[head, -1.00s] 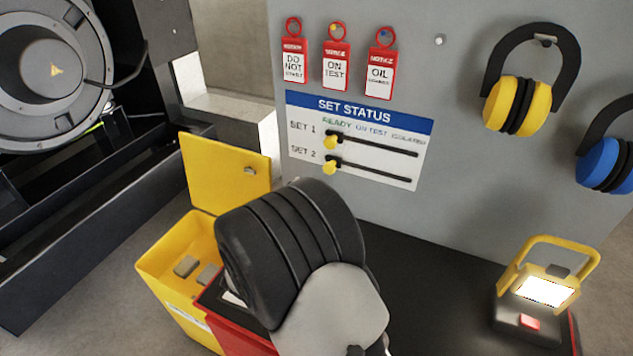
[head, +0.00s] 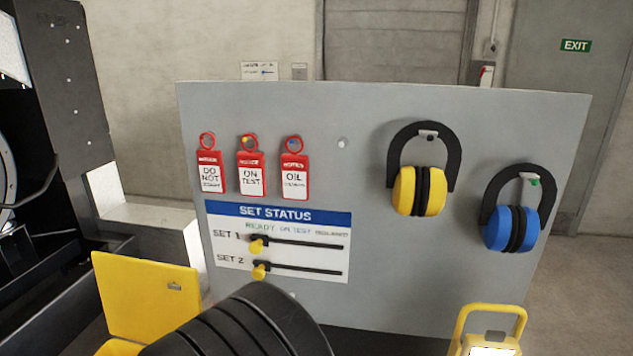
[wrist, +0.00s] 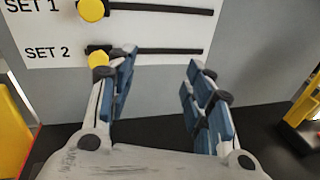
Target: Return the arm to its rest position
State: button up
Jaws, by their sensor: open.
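My gripper (wrist: 160,90) shows in the wrist view with its two blue-padded fingers wide apart and nothing between them. It is close in front of the grey board (head: 380,290), below and right of the SET 2 slider. My own dark arm link covers the lower middle of the head view, and the gripper is hidden there. The SET STATUS panel (head: 325,218) has two yellow knobs, SET 1 (head: 257,246) and SET 2 (head: 259,271), both at the left ends of their slots. In the wrist view the SET 2 knob (wrist: 98,60) is beside the left finger; contact is unclear.
Red tags (head: 250,170), yellow earmuffs (head: 419,190) and blue earmuffs (head: 511,229) hang on the board. A yellow box with a raised lid (head: 147,295) stands at lower left. A yellow-handled lamp (head: 489,345) is at lower right. Dark machinery (head: 70,90) is at left.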

jog(key=s+d+r+m+g+h, duration=0.1)
jog(key=s+d+r+m+g, duration=0.15)
jog(key=d+m, duration=0.45)
jog(key=s+d+r+m+g+h, duration=0.1)
jog(key=s+d+r+m+g, duration=0.2)
jog(key=d, duration=0.7)
jog(key=s+d+r+m+g+h, duration=0.15)
jog(key=s+d+m+g, duration=0.3)
jog(key=d, duration=0.45)
jog(key=s+d+f+m+g+y, duration=0.1)
jog(key=s+d+m+g+y, duration=0.15)
jog(key=s, duration=0.35)
jog(key=s+d+f+m+g+y, duration=0.1)
jog(key=s+d+m, duration=0.1)
jog(key=s+m, duration=0.25)
jog(key=s+a+m+t+y, duration=0.1)
jog(key=s+a+m+y, duration=0.1)
jog(key=s+m+y, duration=0.1)
jog(key=s+a+r+m+t+y, duration=0.1)
jog(key=s+a+m+y, duration=0.1)
jog(key=s+m, duration=0.4)
jog(key=shift+s+a+y, duration=0.2)
jog(key=shift+s+y, duration=0.05)
jog(key=shift+y, duration=0.35)
